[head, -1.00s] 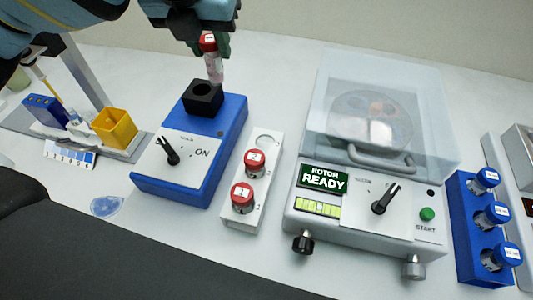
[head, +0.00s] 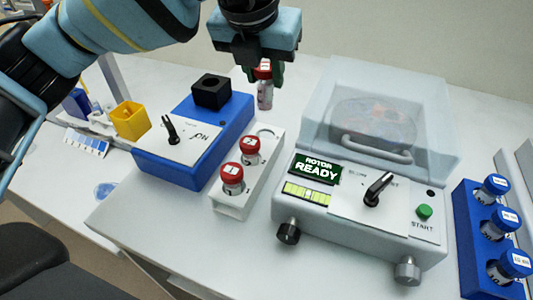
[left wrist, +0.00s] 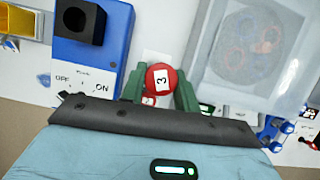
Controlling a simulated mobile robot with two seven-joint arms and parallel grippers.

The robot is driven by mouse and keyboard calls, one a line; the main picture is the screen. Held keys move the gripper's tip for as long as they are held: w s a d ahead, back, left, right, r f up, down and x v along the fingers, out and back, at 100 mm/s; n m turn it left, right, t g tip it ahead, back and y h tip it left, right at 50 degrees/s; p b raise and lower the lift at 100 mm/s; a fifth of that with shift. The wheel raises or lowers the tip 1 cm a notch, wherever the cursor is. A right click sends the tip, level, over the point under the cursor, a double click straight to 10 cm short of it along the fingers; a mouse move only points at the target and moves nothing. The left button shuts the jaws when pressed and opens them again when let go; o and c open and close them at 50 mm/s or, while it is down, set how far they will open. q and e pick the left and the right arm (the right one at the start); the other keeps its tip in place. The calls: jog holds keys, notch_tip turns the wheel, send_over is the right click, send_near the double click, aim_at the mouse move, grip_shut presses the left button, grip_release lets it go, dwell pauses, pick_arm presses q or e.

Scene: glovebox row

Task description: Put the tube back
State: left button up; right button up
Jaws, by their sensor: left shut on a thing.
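My left gripper (head: 263,74) is shut on a red-capped tube (head: 265,97) with a clear pinkish body, held upright. In the left wrist view the tube's cap (left wrist: 161,79) bears a "3" between the green fingers. In the head view the tube hangs behind the far end of a white rack (head: 232,202). The rack's far hole (head: 266,132) is empty. Its other places hold two red-capped tubes, a middle one (head: 249,149) and a near one (head: 232,179). My right gripper is not in view.
A blue mixer (head: 165,172) with an empty black holder (head: 211,91) stands left of the rack. A centrifuge (head: 350,205) with its clear lid down and "ROTOR READY" showing stands right. A blue rack (head: 468,240) of blue-capped tubes is at far right. A yellow box (head: 130,121) is at left.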

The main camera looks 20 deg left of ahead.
aim_at(262, 112)
pick_arm(q)
jog(key=shift+f, duration=5)
jog(key=shift+f, duration=0.2)
jog(key=o, duration=0.9)
jog(key=shift+o, duration=0.2)
jog(key=shift+r, duration=0.1)
jog(key=shift+r, duration=0.25)
jog(key=v, duration=1.1)
jog(key=shift+s+r, duration=0.2)
jog(key=shift+r, duration=0.1)
